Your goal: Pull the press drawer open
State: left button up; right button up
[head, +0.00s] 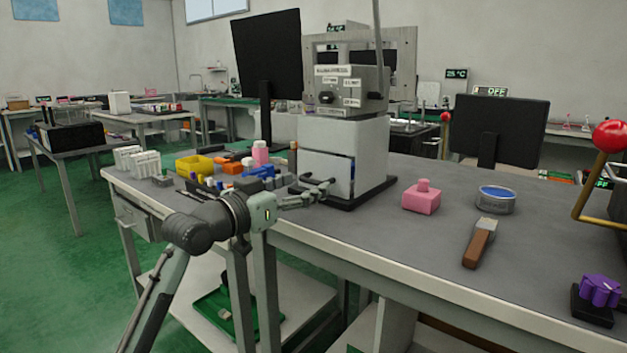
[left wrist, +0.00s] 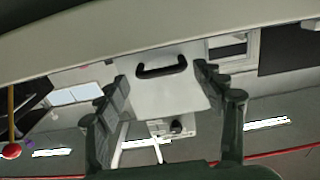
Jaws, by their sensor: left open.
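The press (head: 345,90) stands on the grey bench, with a white box-shaped base (head: 372,150). The drawer (head: 324,165) is the white front on the left face of that base and looks about flush with it. Its dark bar handle (left wrist: 161,67) shows clearly in the left wrist view, on the white drawer front (left wrist: 165,95). My left gripper (head: 308,194) is open in front of the drawer, close to the handle. In the wrist view its fingers stand either side of the handle, with nothing visibly gripped. Contact cannot be told. My right gripper is not in view.
Left of the press lie a yellow bin (head: 194,165) and several small coloured parts. A pink block (head: 422,197), a blue-topped tin (head: 495,199), a brush (head: 480,243) and a red-knobbed lever (head: 608,138) are to the right. The bench edge (head: 375,283) runs beside my left arm.

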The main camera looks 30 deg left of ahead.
aim_at(310, 183)
pick_arm(q)
jog(key=shift+w+d, duration=0.15)
jog(key=shift+w, duration=1.45)
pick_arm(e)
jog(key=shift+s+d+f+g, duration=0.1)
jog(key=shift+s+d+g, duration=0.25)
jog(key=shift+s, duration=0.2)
pick_arm(q)
jog(key=shift+c, duration=0.5)
